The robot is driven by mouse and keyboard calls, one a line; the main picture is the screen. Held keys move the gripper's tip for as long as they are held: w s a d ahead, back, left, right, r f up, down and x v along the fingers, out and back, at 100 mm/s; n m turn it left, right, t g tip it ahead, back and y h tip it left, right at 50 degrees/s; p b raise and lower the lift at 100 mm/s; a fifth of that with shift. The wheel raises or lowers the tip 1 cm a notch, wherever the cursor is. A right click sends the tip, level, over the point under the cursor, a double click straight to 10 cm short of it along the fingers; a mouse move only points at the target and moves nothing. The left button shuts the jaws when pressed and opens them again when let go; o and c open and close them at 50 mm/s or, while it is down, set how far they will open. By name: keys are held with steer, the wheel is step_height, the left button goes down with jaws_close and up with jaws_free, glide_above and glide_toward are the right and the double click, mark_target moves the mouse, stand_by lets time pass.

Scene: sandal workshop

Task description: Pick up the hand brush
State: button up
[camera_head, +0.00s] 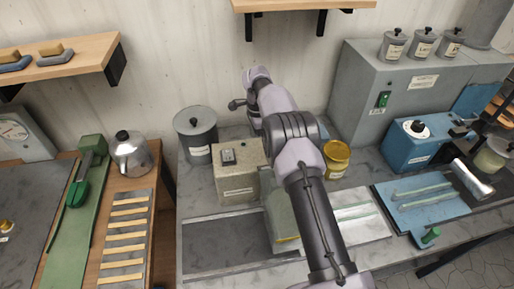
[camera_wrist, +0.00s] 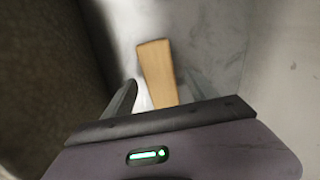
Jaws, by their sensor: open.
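A plain light-wood piece (camera_wrist: 157,72), which looks like the hand brush's handle or back, lies on a pale grey surface in the wrist view. Bristles do not show, so I cannot confirm what it is. My gripper (camera_wrist: 160,80) is open, with its fingers on either side of the wood's near part; contact cannot be told. In the head view my arm reaches over the grey bench toward the back wall, and the fingers and the wood piece are hidden there.
In the head view a dark lidded pot (camera_head: 196,135) and a beige box (camera_head: 238,172) stand left of my arm. A yellow tin (camera_head: 336,158) is right of it. A grey cabinet (camera_head: 368,92) stands at the back right. A wall shelf (camera_head: 282,5) hangs above.

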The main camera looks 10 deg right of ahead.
steer(key=shift+f, duration=0.9)
steer(key=shift+r, duration=0.1)
steer(key=c, duration=0.3)
jaws_close()
step_height(320, 180, up, 10)
steer(key=p, duration=0.3)
